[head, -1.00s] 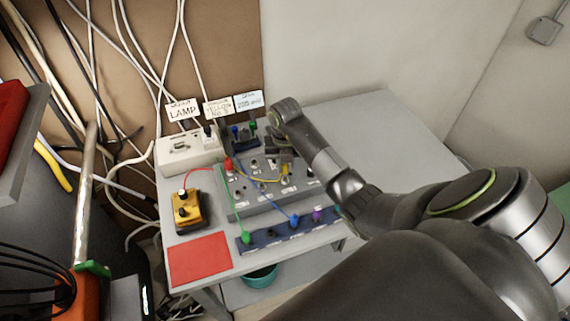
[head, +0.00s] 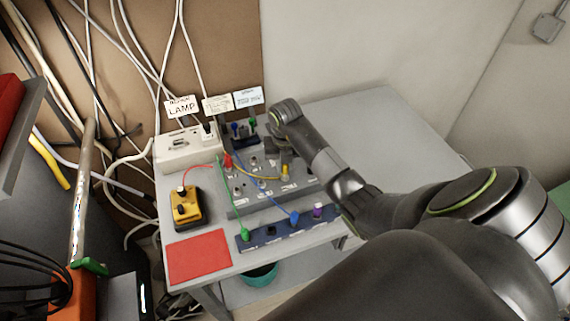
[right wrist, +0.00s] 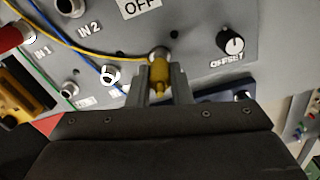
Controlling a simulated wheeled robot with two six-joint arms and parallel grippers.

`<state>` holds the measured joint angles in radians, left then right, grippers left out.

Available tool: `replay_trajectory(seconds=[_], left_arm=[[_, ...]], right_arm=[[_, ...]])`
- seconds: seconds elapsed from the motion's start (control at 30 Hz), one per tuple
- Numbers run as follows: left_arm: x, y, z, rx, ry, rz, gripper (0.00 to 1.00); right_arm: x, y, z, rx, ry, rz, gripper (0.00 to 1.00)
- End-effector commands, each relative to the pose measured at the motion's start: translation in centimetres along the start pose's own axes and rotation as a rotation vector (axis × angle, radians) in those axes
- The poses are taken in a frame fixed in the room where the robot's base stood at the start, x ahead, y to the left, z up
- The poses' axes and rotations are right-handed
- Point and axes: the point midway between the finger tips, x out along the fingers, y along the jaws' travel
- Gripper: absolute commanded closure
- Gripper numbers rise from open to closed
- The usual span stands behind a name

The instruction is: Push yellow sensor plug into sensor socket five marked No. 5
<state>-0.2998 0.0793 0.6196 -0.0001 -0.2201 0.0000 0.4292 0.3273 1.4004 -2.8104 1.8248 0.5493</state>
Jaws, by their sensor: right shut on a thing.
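The yellow plug (right wrist: 160,75) is between the two fingers of my right gripper (right wrist: 162,88), which is shut on it. Its far end meets a metal socket ring (right wrist: 158,54) on the grey panel (right wrist: 190,40); how deep it sits I cannot tell. A yellow cable (right wrist: 80,47) runs left from there. In the head view, the yellow plug (head: 285,171) shows just below my right gripper (head: 284,160), over the panel (head: 258,206). I cannot read a No. 5 mark at this socket. My left gripper is not in view.
Beside the socket are an OFFSET knob (right wrist: 230,42) and an IN 2 socket (right wrist: 70,6). A blue strip (head: 270,239) with green, blue and purple plugs lies in front of the panel. A yellow box (head: 185,209) and red mat (head: 199,257) are left. The right table top (head: 380,115) is clear.

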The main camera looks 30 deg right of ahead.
Motion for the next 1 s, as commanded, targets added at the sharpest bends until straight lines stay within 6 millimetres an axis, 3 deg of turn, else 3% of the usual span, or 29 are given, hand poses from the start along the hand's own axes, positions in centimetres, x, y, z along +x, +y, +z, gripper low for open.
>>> replay_trajectory(seconds=[0.53,0.57,0.73,1.0], left_arm=[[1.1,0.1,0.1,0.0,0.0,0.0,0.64],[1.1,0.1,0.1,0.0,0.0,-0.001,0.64],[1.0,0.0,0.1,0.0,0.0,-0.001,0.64],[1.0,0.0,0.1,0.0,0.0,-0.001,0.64]], right_arm=[[1.4,0.0,0.0,0.0,0.001,0.0,1.0],[1.4,0.0,0.0,0.0,0.001,0.0,0.8],[1.4,0.0,0.0,0.0,0.001,0.0,0.58],[1.3,0.0,0.0,0.0,0.0,0.0,0.56]])
